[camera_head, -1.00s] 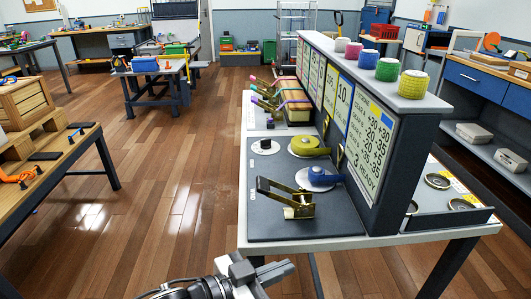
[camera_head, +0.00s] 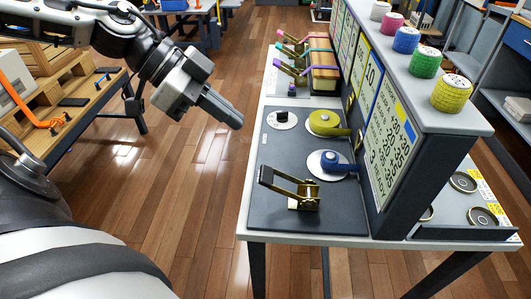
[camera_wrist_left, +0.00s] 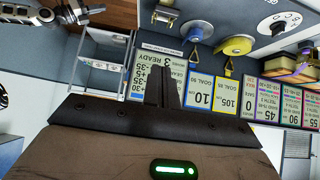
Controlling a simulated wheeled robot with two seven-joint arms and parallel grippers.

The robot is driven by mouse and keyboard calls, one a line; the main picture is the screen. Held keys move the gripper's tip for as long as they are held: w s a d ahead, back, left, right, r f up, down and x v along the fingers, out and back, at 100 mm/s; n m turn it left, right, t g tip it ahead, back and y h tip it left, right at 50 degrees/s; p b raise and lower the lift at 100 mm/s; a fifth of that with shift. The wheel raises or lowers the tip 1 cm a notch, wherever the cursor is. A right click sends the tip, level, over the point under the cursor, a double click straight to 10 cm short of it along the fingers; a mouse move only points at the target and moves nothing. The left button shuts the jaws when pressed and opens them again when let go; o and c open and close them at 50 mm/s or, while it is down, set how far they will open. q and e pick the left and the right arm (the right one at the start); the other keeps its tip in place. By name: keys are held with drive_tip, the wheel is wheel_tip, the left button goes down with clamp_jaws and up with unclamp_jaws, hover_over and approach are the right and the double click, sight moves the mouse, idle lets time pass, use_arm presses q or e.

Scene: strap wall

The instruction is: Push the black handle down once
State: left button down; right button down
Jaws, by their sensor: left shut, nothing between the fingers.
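The black handle (camera_head: 266,175) belongs to a brass ratchet buckle (camera_head: 304,195) on the dark mat at the table's near end. The handle stands raised, tilted up to the left. My left gripper (camera_head: 234,120) is shut and empty, in the air left of the table, above and to the left of the handle and apart from it. In the left wrist view its closed fingers (camera_wrist_left: 162,88) point toward the panel of coloured cards, and the brass buckle (camera_wrist_left: 165,15) shows at the top edge. The right gripper is not identifiable in these views.
Behind the buckle are a blue strap roll (camera_head: 332,163), a yellow strap roll (camera_head: 326,122) and a black knob (camera_head: 282,117). The upright card panel (camera_head: 380,130) bounds the right side, with strap rolls on top. Floor lies open left of the table.

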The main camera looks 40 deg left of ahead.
use_arm(q)
drive_tip(key=shift+f, duration=0.1)
use_arm(e)
drive_tip(key=shift+s+f, duration=0.1)
drive_tip(key=shift+s, duration=0.15)
use_arm(q)
drive_tip(key=b, duration=0.2)
hover_over(261, 171)
drive_tip(key=d, duration=0.2)
drive_tip(key=f, duration=0.7)
drive_tip(key=shift+w+a, duration=0.1)
drive_tip(key=shift+w, duration=0.3)
drive_tip(key=shift+a+f, duration=0.1)
drive_tip(key=shift+f, duration=0.25)
drive_tip(key=shift+s+a+f+p, duration=0.15)
drive_tip(key=shift+a+f, duration=0.15)
drive_tip(key=shift+f, duration=0.15)
drive_tip(key=shift+s+a+f+p, duration=0.15)
drive_tip(key=shift+a+f, duration=0.1)
drive_tip(key=shift+f, duration=0.2)
drive_tip(key=shift+s+a+f, duration=0.1)
drive_tip(key=shift+f, duration=0.3)
use_arm(e)
drive_tip(key=shift+a+f, duration=0.1)
drive_tip(key=shift+f, duration=0.25)
use_arm(q)
drive_tip(key=shift+a, duration=0.15)
use_arm(e)
drive_tip(key=shift+r, duration=0.15)
